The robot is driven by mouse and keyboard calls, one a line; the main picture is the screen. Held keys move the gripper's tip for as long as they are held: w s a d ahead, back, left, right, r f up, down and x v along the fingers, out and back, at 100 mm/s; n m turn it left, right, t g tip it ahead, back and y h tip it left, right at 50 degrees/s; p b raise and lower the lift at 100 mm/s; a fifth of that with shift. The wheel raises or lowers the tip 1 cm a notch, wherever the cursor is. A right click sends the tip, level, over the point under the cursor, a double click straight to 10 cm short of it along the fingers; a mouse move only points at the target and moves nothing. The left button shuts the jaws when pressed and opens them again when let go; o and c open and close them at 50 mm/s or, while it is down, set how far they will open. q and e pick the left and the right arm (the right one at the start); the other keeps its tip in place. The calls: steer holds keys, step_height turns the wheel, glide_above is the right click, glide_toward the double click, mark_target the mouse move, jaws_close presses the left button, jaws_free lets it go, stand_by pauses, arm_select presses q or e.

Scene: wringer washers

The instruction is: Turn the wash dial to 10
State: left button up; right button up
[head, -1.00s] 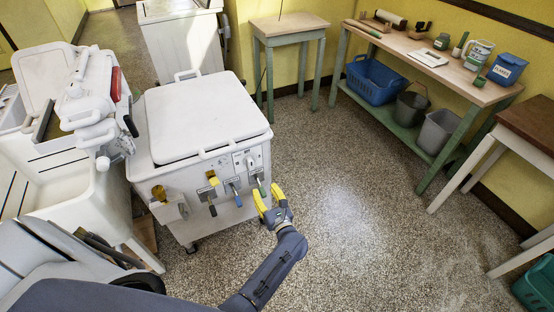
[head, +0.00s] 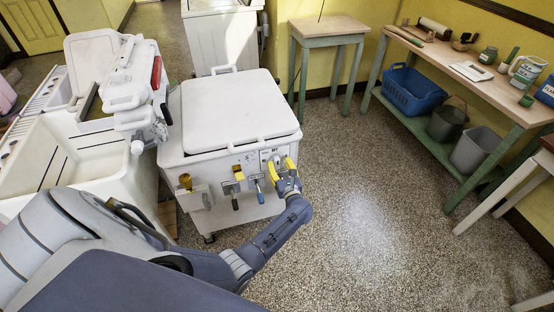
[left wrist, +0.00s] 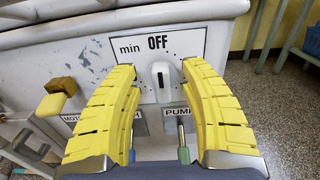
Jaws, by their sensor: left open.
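The wash dial (left wrist: 162,76) is a white knob on a pale plate marked "min" and "OFF" on the front of the white washer (head: 228,115). A dark mark on the knob is seen near the "OFF" lettering. My left gripper (head: 281,167) has yellow fingers and is at the right part of the washer's front. In the left wrist view the open fingers (left wrist: 160,85) stand on either side of the knob, with nothing held. I cannot tell whether they touch it. In the head view the gripper hides most of the dial. My right gripper is not in view.
Below the dial are a "PUMP" label and levers with green (left wrist: 184,155) and blue (head: 259,193) handles. A lever with a yellow block (left wrist: 52,104) is to the left. A wringer (head: 140,95) stands left of the washer. Open floor (head: 360,220) lies to the right.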

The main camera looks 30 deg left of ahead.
mark_target(278, 160)
arm_select(q)
steer(key=shift+x, duration=1.85)
steer(key=shift+c, duration=0.5)
jaws_close()
